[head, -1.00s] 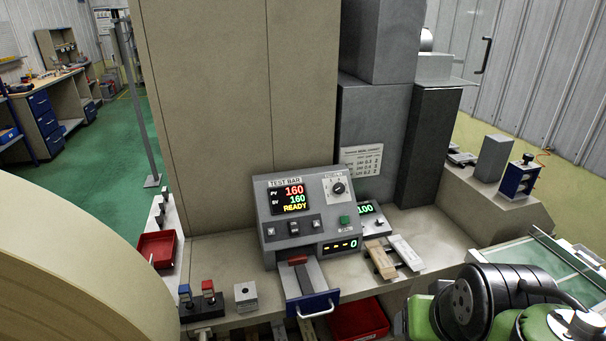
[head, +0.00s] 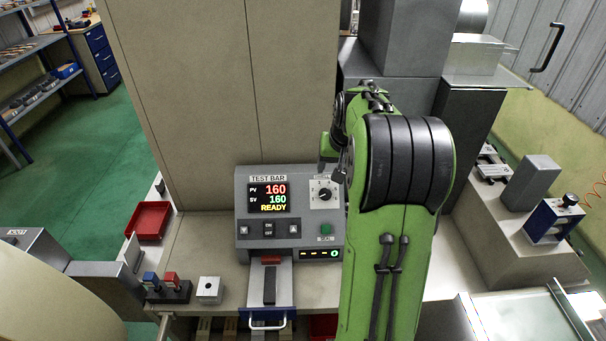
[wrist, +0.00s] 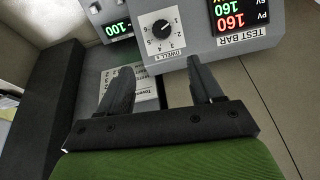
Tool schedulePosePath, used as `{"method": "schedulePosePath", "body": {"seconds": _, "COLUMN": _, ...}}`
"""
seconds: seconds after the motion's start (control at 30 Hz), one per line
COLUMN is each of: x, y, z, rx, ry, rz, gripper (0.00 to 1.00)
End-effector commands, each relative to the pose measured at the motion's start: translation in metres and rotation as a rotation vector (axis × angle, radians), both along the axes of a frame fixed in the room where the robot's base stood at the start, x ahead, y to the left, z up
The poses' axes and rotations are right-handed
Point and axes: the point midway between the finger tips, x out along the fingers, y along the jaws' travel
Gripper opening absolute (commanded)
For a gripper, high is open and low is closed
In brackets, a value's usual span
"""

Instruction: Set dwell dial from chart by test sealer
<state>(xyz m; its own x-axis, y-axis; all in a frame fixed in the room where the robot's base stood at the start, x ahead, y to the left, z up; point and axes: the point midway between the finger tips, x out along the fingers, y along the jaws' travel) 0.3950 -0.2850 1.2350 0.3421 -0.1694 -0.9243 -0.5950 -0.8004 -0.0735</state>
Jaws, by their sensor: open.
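The dwell dial (head: 324,194) is a black knob on a white numbered plate, on the upper right of the grey test sealer's face (head: 245,226). The sealer's display reads 160, 160 and READY. In the wrist view, which is upside down, the dial (wrist: 160,29) lies just beyond my open fingers (wrist: 160,76), not between them. Its pointer setting is too small to read surely. The white chart (wrist: 146,84) shows partly between and behind my fingers; its rows are not legible. In the head view my arm hides the chart, and my gripper (head: 326,172) is close to the dial.
A red tray (head: 150,221) is at the left. A tall beige cabinet (head: 200,100) stands behind.

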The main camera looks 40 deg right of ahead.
Motion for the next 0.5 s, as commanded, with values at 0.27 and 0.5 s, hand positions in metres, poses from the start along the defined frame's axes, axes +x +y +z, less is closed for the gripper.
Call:
{"method": "schedulePosePath", "body": {"seconds": 0.27, "x": 0.012, "y": -0.008, "z": -0.034, "rx": 0.005, "ry": 0.003, "rz": -0.003, "gripper": 0.65}}
{"method": "schedulePosePath", "body": {"seconds": 0.5, "x": 0.033, "y": -0.018, "z": -0.091, "rx": 0.005, "ry": 0.004, "rz": -0.002, "gripper": 0.65}}
